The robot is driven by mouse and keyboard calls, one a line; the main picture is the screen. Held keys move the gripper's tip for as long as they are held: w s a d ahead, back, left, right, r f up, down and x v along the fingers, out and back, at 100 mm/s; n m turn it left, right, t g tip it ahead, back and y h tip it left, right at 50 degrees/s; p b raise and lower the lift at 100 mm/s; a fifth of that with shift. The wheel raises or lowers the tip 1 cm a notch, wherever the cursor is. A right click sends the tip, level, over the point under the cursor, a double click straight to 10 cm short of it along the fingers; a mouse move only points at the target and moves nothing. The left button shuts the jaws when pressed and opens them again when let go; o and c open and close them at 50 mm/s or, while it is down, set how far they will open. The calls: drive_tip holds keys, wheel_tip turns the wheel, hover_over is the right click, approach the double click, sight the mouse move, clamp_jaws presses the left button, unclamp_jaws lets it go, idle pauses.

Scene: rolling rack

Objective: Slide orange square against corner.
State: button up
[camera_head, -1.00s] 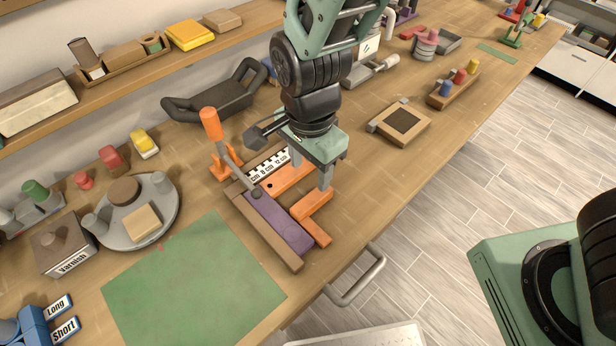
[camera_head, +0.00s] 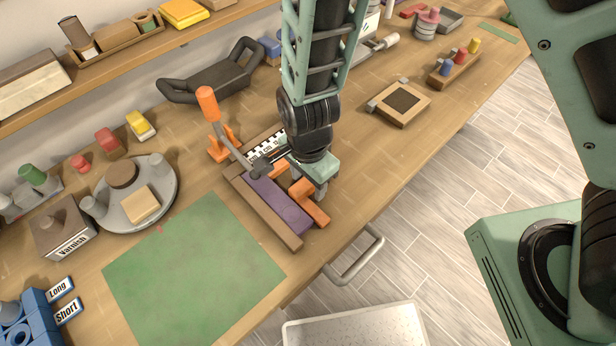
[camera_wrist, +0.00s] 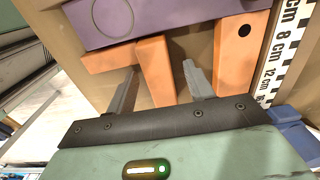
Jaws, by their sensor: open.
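The orange square (camera_head: 313,207) lies at the right end of the purple board (camera_head: 277,204) in the brown wooden jig (camera_head: 262,222). In the wrist view, the orange square (camera_wrist: 155,72) has a thick leg pointing toward my gripper (camera_wrist: 160,68) and a shorter part to its left, beside the purple board (camera_wrist: 180,18). My gripper (camera_head: 312,180) is open, with one finger on each side of that leg; gaps show beside it, and contact is unclear. A separate orange strip with a black hole (camera_wrist: 240,55) is right of the fingers. The jig corner is partly hidden by my arm.
A ruler strip (camera_wrist: 285,45) borders the jig. An orange-handled clamp (camera_head: 208,105) stands at its left. A green mat (camera_head: 195,270) lies in front, left of the jig. The bench is clear toward the sanding block (camera_head: 402,103).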

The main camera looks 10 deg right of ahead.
drive_tip(key=c, duration=1.1)
drive_tip(key=shift+w+a, duration=0.1)
drive_tip(key=shift+w+a+p, duration=0.45)
drive_tip(key=shift+w+p, duration=0.05)
drive_tip(key=shift+w, duration=0.2)
drive_tip(key=shift+w+a, duration=0.25)
drive_tip(key=shift+w, duration=0.15)
drive_tip(key=shift+w+a+p, duration=0.45)
drive_tip(key=shift+w+a, duration=0.05)
drive_tip(key=shift+w, duration=0.2)
drive_tip(key=shift+w+a+r, duration=0.1)
drive_tip(key=shift+w+a, duration=0.05)
drive_tip(key=shift+w, duration=0.1)
